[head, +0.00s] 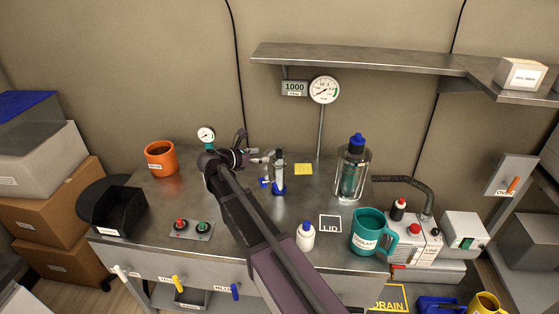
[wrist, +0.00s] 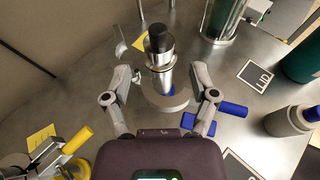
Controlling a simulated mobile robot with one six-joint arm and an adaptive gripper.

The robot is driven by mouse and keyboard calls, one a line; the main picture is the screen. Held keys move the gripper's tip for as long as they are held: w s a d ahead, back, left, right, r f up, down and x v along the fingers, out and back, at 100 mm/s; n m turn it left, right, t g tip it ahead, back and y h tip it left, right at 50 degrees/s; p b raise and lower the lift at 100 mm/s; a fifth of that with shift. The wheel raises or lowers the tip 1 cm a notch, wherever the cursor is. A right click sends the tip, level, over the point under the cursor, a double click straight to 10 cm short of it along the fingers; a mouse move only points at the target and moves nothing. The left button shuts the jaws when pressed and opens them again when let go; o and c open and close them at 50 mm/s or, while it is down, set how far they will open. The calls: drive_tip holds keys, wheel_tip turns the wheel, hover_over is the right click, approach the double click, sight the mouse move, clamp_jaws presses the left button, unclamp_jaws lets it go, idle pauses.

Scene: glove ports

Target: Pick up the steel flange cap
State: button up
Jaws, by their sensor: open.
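The likely steel flange cap is a bright steel cylinder (wrist: 161,62) with a black knob on top, seen in the wrist view above a pale round flange or base. It belongs to a slim upright fixture with blue parts (head: 279,187), which stands on the bench in the head view. My gripper (wrist: 162,76) is open, its two fingers on either side of the steel part. In the head view my gripper (head: 262,157) reaches to the left of the fixture. I see no clear finger contact, and the exact gap is hard to tell.
A clear vessel with a blue cap (head: 352,170) stands to the right. A white bottle (head: 305,237), a teal mug (head: 368,232) and a LID mark (head: 330,224) are nearer the front. An orange cup (head: 160,158) stands left. A shelf (head: 360,59) overhangs the back.

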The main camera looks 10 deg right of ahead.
sight(276, 155)
drive_tip(key=shift+b+x, duration=0.4)
drive_tip(key=shift+x, duration=1.6)
drive_tip(key=shift+w+d+f+b, duration=0.45)
drive_tip(key=shift+d+f+b, duration=0.05)
drive_tip(key=shift+d, duration=0.2)
drive_tip(key=shift+w+d+f+b, duration=0.45)
drive_tip(key=shift+d+f, duration=0.05)
drive_tip(key=shift+d, duration=0.25)
drive_tip(key=shift+w+d+f, duration=0.1)
drive_tip(key=shift+w+d, duration=0.15)
drive_tip(key=shift+d, duration=0.35)
clamp_jaws()
